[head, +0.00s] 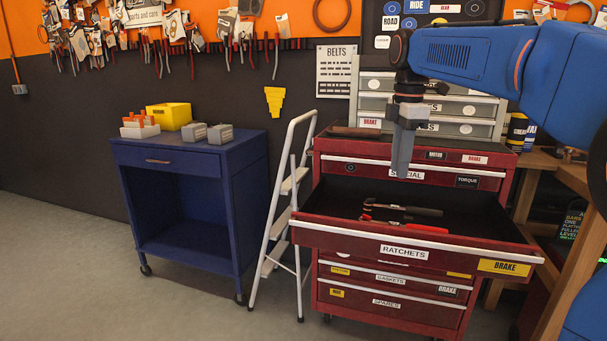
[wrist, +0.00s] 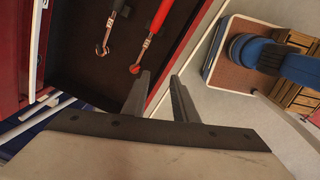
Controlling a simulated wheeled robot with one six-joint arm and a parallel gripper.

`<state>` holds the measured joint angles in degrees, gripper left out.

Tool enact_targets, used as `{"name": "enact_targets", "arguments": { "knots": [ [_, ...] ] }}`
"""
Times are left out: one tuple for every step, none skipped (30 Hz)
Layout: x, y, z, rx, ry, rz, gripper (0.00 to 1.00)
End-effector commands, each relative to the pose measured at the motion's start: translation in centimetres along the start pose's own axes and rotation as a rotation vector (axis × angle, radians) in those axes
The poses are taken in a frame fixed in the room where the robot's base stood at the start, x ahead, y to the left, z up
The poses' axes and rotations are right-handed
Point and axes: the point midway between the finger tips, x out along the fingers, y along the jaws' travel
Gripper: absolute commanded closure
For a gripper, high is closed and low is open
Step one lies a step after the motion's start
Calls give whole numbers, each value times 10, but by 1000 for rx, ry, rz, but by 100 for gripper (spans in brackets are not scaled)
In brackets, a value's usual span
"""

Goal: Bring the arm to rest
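My blue arm (head: 480,58) reaches in from the right in the head view and bends down at the wrist. My gripper (head: 402,172) points down above the open drawer labelled RATCHETS (head: 330,206) of the red tool cabinet. In the wrist view my gripper (wrist: 160,95) shows two grey fingers set apart, with nothing between them. Two ratchets lie in the drawer: one with a black handle (head: 400,208) and one with a red handle (head: 405,225). They also show in the wrist view, apart from the fingers.
A blue cart (head: 190,160) with a yellow box (head: 169,115) and small grey and orange-white items stands at left. A white stepladder (head: 290,200) leans between cart and cabinet. A wooden bench (head: 540,160) is at right. Floor at front left (head: 90,280) is clear.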

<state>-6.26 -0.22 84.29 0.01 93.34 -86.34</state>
Motion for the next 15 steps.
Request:
{"name": "enact_targets", "arguments": {
  "knots": [
    [1, -8, 2, 27, 0, 8, 74],
    [2, -12, 3, 46, 1, 11, 74],
    [4, -17, 4, 73, 1, 17, 74],
    [5, -22, 5, 95, 2, 23, 74],
    [7, -26, 6, 118, 3, 28, 74],
    [10, -33, 8, 152, 4, 35, 74],
    [11, -40, 9, 181, 5, 43, 74],
    [14, -46, 10, 212, 7, 48, 74],
    [18, -56, 13, 259, 9, 60, 74],
    [21, -64, 14, 297, 12, 68, 74],
    [25, -73, 16, 336, 15, 77, 74],
    [31, -84, 18, 390, 19, 89, 74],
    [35, -93, 19, 431, 23, 98, 74],
    [40, -101, 21, 471, 27, 107, 74],
    [46, -113, 22, 524, 33, 118, 74]
  ]
}}
